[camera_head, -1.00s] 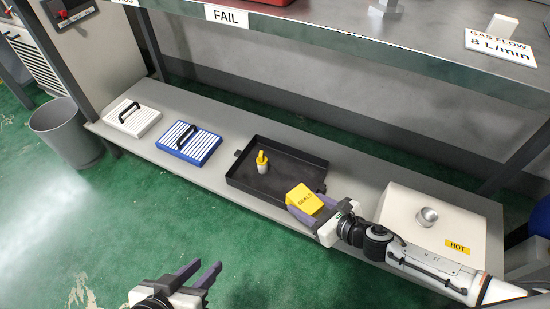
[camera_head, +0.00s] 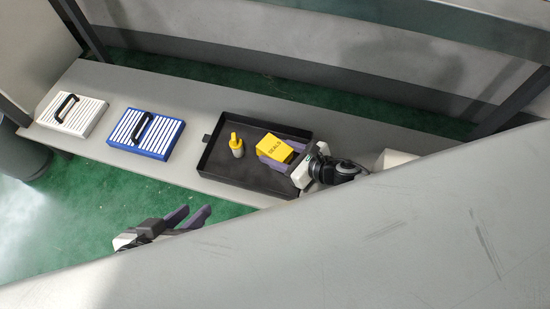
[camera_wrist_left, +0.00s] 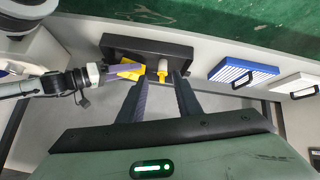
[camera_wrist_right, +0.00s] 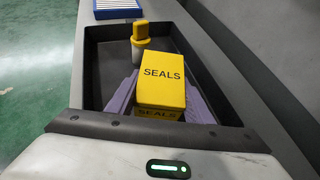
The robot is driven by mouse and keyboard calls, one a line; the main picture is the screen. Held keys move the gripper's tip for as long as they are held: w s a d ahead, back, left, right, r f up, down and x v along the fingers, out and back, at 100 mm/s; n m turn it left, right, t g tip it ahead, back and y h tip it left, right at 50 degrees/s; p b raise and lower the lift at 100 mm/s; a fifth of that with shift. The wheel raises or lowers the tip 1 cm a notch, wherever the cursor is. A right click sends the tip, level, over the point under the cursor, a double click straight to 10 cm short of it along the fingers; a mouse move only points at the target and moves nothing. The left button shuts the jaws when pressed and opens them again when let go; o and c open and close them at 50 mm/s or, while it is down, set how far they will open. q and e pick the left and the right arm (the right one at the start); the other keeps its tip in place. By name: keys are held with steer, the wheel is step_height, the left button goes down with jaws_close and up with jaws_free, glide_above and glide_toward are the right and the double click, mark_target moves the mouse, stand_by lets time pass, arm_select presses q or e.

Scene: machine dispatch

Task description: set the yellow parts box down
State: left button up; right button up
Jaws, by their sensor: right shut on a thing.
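The yellow parts box (camera_head: 278,148), labelled SEALS, is between the fingers of my right gripper (camera_head: 272,153), inside the outline of the black tray (camera_head: 222,170). In the right wrist view the box (camera_wrist_right: 163,80) sits upright between both purple fingers. Whether its underside touches the tray floor cannot be told. My left gripper (camera_head: 190,217) is open and empty, in front of the shelf, apart from the tray. In the left wrist view its fingers (camera_wrist_left: 162,84) are spread.
A small yellow-capped bottle (camera_head: 236,146) stands in the tray, left of the box. A blue striped case (camera_head: 146,133) and a white striped case (camera_head: 72,115) lie further left on the grey shelf (camera_head: 110,88). A large grey surface (camera_head: 400,240) blocks the lower right of the head view.

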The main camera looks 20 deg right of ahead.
mark_target(276, 157)
step_height(276, 157, down, 3)
steer(key=shift+b, duration=0.9)
steer(key=shift+f, duration=0.2)
arm_select(q)
steer(key=shift+w+d+r+t+h, duration=0.3)
steer(key=shift+d+r+t+h, duration=0.15)
steer(key=shift+d+r, duration=0.3)
arm_select(e)
steer(key=shift+r, duration=0.15)
arm_select(q)
steer(key=shift+a, duration=0.1)
arm_select(e)
steer(key=shift+f, duration=0.25)
steer(key=o, duration=1.1)
arm_select(q)
steer(key=shift+r, duration=0.2)
